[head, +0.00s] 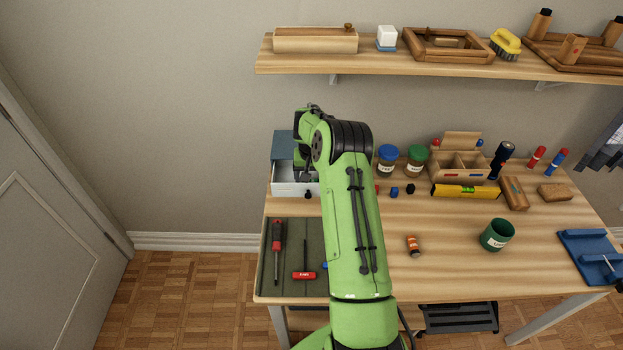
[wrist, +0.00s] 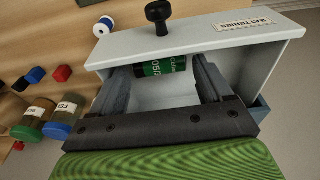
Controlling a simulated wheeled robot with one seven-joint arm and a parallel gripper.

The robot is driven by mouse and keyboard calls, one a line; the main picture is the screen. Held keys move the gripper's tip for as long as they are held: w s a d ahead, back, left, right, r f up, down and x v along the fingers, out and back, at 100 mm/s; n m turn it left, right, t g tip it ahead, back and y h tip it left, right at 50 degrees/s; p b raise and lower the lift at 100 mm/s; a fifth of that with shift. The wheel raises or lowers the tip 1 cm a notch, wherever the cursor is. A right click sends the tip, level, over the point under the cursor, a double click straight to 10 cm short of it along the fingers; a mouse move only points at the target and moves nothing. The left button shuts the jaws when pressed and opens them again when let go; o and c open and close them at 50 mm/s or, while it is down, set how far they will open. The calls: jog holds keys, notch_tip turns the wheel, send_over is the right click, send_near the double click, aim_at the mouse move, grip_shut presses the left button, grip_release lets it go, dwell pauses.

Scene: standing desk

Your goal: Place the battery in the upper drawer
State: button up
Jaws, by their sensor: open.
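The upper drawer (wrist: 130,52) is pulled open and is labelled "BATTERIES", with a black knob on its front. It also shows in the head view (head: 291,189) under the teal top of its cabinet. A green and black battery (wrist: 165,67) lies inside the drawer, close behind its front panel. My gripper (wrist: 162,73) is open, its two fingers reaching down into the drawer on either side of the battery. Whether the fingers touch the battery cannot be told. In the head view my arm hides most of the gripper and the battery.
A green mat (head: 261,283) with screwdrivers lies in front of the drawer. Jars (head: 387,160), small cubes (head: 395,191) and a yellow level (head: 465,191) stand right of my arm. A shelf (head: 440,68) hangs above.

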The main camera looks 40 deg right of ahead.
notch_tip(320, 180, up, 10)
jog(key=s+a, duration=0.1)
jog(key=s+a+r+n+t, duration=0.1)
jog(key=s+a+r+n, duration=0.1)
jog(key=s+a+r, duration=0.5)
jog(key=s+a+r+n+t, duration=0.15)
jog(key=s+a+r, duration=0.25)
jog(key=a+r, duration=0.55)
jog(key=s+a+n, duration=0.1)
jog(key=s+a, duration=0.2)
jog(key=s, duration=0.3)
jog(key=s+a+n+t, duration=0.1)
jog(key=s+a, duration=0.2)
jog(key=s, duration=0.4)
jog(key=s+a+n+y, duration=0.1)
jog(key=s+a+n, duration=0.1)
jog(key=s, duration=0.4)
jog(key=shift+s+a+t+p, duration=0.35)
jog(key=shift+a+p, duration=0.1)
jog(key=shift+a, duration=0.25)
jog(key=shift+c, duration=0.2)
